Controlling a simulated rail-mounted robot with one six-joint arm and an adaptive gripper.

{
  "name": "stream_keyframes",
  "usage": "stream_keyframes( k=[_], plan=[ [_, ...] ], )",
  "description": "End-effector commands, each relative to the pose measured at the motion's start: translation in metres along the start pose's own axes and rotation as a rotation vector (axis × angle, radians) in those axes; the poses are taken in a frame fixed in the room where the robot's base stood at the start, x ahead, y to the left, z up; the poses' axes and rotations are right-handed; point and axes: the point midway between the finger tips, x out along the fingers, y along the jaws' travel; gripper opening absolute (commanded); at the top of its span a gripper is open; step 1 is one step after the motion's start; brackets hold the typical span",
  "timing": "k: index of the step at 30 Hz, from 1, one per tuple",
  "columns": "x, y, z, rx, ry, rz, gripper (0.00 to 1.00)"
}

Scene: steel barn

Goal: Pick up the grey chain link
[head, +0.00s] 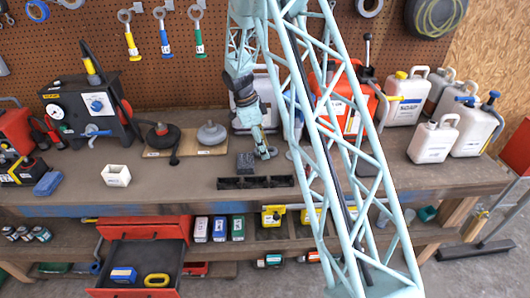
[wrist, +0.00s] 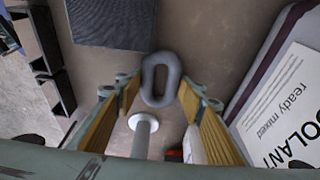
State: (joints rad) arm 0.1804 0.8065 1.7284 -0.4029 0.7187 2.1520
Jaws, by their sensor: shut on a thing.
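The grey chain link (wrist: 173,78) is an oval ring and sits between my fingertips in the wrist view. My gripper (wrist: 160,88) is shut on it, with a tan-padded finger at each side. In the head view my gripper (head: 266,151) points down over the workbench, just right of a dark grey block. The link is too small there to make out clearly. I cannot tell from these views whether it touches the bench top.
The dark grey ridged block (head: 245,163) stands close left of my gripper. A black compartment tray (head: 256,183) lies at the bench front. A white jug labelled as coolant (wrist: 285,95) is close right in the wrist view. A pale rod with a white disc (wrist: 145,123) is near the fingers.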

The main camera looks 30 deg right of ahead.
Motion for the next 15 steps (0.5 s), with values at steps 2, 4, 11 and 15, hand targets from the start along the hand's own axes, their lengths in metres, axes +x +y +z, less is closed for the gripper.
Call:
stream_keyframes(
  k=[2,4,11,15],
  plan=[
    [0.0,0.0,0.0,0.0,0.0,0.001,0.15],
    [0.0,0.0,0.0,0.0,0.0,0.001,0.15],
    [-0.009,0.0,-0.003,0.001,0.0,0.0,0.15],
    [-0.02,0.0,-0.006,0.001,0.0,-0.001,0.15]
  ],
)
